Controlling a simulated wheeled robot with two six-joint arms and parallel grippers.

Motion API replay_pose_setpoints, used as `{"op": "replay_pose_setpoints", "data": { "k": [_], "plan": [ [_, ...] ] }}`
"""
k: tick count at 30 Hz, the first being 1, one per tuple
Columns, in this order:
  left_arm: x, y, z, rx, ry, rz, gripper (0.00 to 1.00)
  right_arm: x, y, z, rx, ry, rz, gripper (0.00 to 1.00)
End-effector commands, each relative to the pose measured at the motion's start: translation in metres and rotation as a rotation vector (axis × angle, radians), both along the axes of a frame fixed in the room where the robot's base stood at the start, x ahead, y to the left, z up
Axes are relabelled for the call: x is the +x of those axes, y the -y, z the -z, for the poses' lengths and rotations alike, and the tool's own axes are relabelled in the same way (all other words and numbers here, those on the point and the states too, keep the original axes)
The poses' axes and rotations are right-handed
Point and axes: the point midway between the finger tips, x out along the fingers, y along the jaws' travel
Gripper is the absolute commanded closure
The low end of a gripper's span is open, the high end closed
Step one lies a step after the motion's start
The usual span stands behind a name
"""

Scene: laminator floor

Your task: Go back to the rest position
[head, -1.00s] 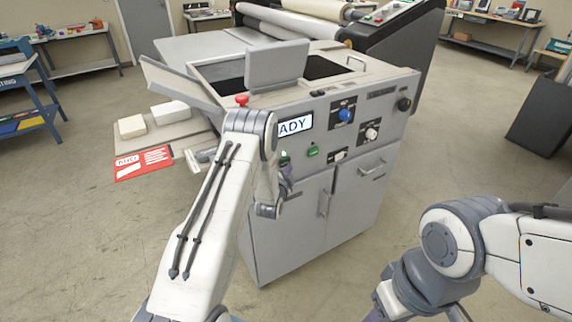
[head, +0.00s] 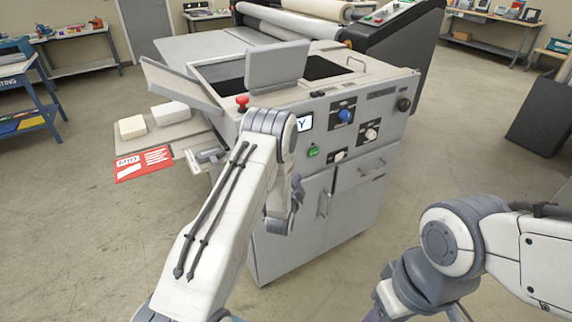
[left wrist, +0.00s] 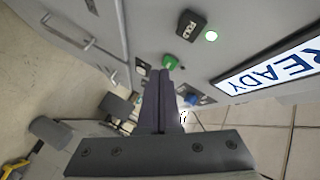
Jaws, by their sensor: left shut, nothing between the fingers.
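My left gripper (head: 297,192) is in front of the grey laminator cabinet (head: 290,225), with its fingers small and partly hidden by my arm. In the left wrist view its two dark fingers (left wrist: 165,101) lie together, shut and empty. The fingertips overlap the view just below the green button (left wrist: 169,62); I cannot tell a touch. My left forearm covers most of the display (head: 304,123) in the head view; the left wrist view shows it reading READY (left wrist: 268,72).
The control panel carries a blue knob (head: 345,115), a white knob (head: 371,134) and a red stop button (head: 242,101). A red-and-white card (head: 143,164) lies at the left side shelf. Open floor (head: 75,235) is at the left.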

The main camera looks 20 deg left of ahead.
Motion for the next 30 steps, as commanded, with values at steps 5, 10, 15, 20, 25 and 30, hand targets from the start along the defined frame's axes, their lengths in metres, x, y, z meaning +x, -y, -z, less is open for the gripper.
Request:
{"op": "replay_pose_setpoints", "data": {
  "k": [5, 10, 15, 20, 25, 30],
  "plan": [
    [-0.001, 0.002, 0.000, 0.000, 0.000, 0.000, 1.00, 0.000, 0.000, 0.000, 0.000, 0.000, 0.000, 0.50],
    [-0.001, 0.001, 0.000, 0.000, 0.000, 0.000, 1.00, 0.000, 0.000, 0.000, 0.000, 0.000, 0.000, 0.50],
    [0.000, 0.004, -0.002, -0.005, -0.004, 0.003, 1.00, 0.000, 0.000, 0.000, 0.000, 0.000, 0.000, 0.50],
    [0.003, 0.039, -0.023, -0.087, -0.080, 0.043, 1.00, 0.000, 0.000, 0.000, 0.000, 0.000, 0.000, 0.50],
    [-0.023, 0.116, -0.063, -0.263, -0.295, 0.103, 1.00, 0.000, 0.000, 0.000, 0.000, 0.000, 0.000, 0.50],
    [-0.093, 0.183, -0.102, -0.404, -0.558, 0.119, 1.00, 0.000, 0.000, 0.000, 0.000, 0.000, 0.000, 0.50]
  ]
}}
